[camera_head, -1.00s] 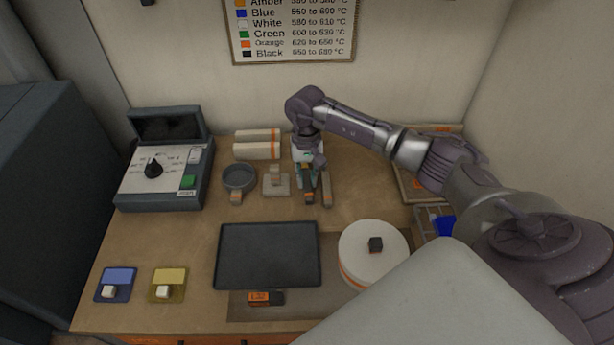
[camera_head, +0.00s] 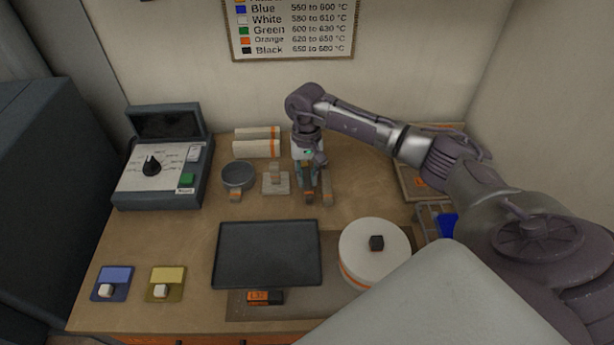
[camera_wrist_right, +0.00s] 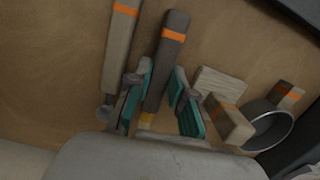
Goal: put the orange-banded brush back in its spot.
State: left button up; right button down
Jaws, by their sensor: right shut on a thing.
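My right gripper (camera_wrist_right: 158,100) is over the back middle of the worktable, its teal-padded fingers on either side of a dark-handled brush with an orange band (camera_wrist_right: 170,55). It is shut on this brush. In the head view the brush (camera_head: 310,192) shows below my right gripper (camera_head: 308,173), its far end hidden by the hand. A paler tool with an orange band (camera_wrist_right: 121,50) lies beside it; this tool also shows in the head view (camera_head: 326,188), just right of the brush. My left gripper is not in view.
Left of the brush stand a small block stand (camera_head: 275,188) and a round grey dish (camera_head: 238,176). White rolls (camera_head: 256,147) lie behind. In front are a dark tray (camera_head: 267,255) and a white round turntable (camera_head: 360,245). A control box (camera_head: 150,185) stands at left.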

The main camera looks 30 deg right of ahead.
jog(key=shift+f+b, duration=0.4)
jog(key=shift+b, duration=0.2)
dwell(1.0)
jog(key=c, duration=0.9)
grip_release()
jog(key=shift+c, duration=0.2)
jog(key=shift+r, duration=0.15)
